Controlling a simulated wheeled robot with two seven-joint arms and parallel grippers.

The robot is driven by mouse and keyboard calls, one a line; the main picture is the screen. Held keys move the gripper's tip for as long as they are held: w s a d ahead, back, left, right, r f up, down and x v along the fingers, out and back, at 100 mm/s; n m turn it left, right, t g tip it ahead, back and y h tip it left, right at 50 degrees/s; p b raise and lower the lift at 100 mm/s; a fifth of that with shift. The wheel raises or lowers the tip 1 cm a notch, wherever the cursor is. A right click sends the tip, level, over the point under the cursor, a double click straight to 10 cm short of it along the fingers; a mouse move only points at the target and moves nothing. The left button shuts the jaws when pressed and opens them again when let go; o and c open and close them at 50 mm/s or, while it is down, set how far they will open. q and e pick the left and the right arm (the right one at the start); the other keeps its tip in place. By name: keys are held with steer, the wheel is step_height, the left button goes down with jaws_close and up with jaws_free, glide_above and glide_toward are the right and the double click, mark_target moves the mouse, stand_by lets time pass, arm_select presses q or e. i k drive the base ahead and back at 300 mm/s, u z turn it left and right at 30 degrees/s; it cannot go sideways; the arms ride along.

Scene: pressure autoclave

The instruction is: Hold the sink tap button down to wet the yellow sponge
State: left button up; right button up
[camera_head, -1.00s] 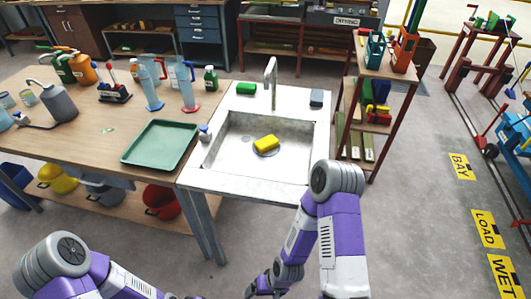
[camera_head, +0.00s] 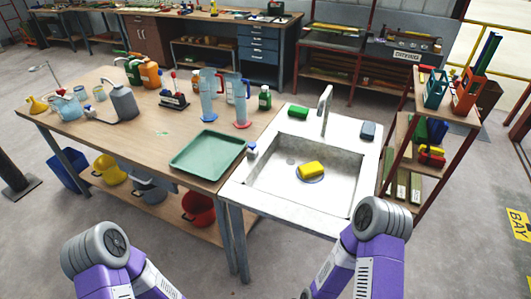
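The yellow sponge (camera_head: 312,169) lies in the bottom of the steel sink basin (camera_head: 275,178), over the round drain. The tap (camera_head: 325,108) stands upright at the sink's back edge, its spout above the basin. No water shows. I cannot make out a tap button for sure. A small white item with a blue top (camera_head: 252,150) sits on the sink's left rim. Both of my arms show at the bottom of the view, in front of the table and sink. Both grippers are out of view below the frame.
A green tray (camera_head: 208,156) lies on the wooden table left of the sink. A green sponge (camera_head: 298,111) and a dark block (camera_head: 368,131) lie on the sink's back rim. A shelf rack (camera_head: 447,112) stands close to the sink's right. Open floor lies in front.

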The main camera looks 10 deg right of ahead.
mark_target(251, 145)
steer(key=k, duration=0.55)
steer(key=u, duration=0.9)
steer(key=i, duration=1.5)
steer(key=z, duration=0.75)
